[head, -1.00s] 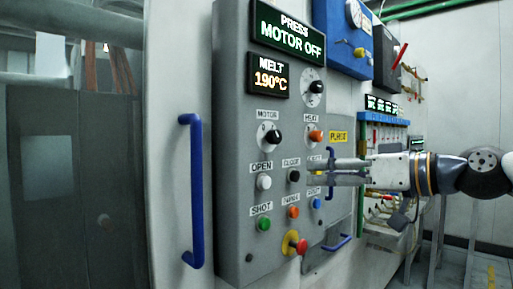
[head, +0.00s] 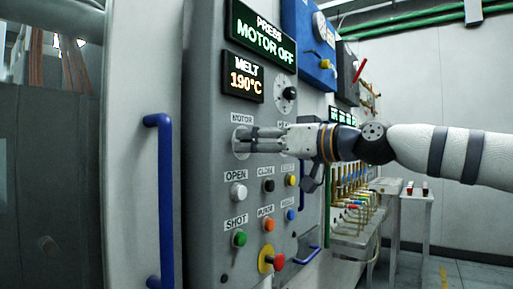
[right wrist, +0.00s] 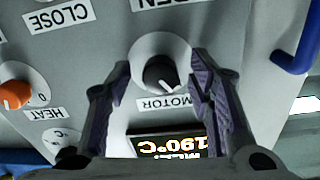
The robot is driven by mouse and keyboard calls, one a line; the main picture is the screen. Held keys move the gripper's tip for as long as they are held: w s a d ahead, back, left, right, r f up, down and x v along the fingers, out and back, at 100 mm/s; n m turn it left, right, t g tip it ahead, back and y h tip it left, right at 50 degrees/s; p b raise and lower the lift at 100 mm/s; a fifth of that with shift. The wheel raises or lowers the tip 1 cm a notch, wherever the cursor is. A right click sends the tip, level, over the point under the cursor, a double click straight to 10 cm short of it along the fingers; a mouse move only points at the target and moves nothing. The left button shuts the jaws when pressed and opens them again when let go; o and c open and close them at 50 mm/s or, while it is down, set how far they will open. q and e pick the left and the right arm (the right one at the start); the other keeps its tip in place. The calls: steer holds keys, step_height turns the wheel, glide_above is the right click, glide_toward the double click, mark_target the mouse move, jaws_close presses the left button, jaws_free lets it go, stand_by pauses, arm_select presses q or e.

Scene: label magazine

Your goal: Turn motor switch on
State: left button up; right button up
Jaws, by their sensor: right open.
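The motor switch (right wrist: 161,74) is a black knob on a white round dial, upside down in the right wrist view, with the label MOTOR beside it. My right gripper (head: 243,142) is open in front of it; its fingers hide the knob in the head view. In the right wrist view one finger of the gripper (right wrist: 162,72) is on each side of the knob. I cannot tell whether they touch it. The green display (head: 264,36) reads PRESS MOTOR OFF. My left gripper is not in view.
The grey panel (head: 205,210) also carries a MELT display (head: 243,80) at 190°C, an orange HEAT knob (right wrist: 14,95), several push buttons and a red mushroom button (head: 279,261). A blue handle (head: 165,200) stands out left of the panel.

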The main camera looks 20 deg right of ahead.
steer(key=shift+r, duration=0.1)
jaws_close()
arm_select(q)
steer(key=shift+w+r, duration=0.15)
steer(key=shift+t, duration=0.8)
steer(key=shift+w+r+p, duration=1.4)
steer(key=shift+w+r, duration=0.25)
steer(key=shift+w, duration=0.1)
arm_select(e)
steer(key=shift+a+m+g, duration=0.1)
steer(key=shift+m+g, duration=0.2)
steer(key=shift+m, duration=6.5)
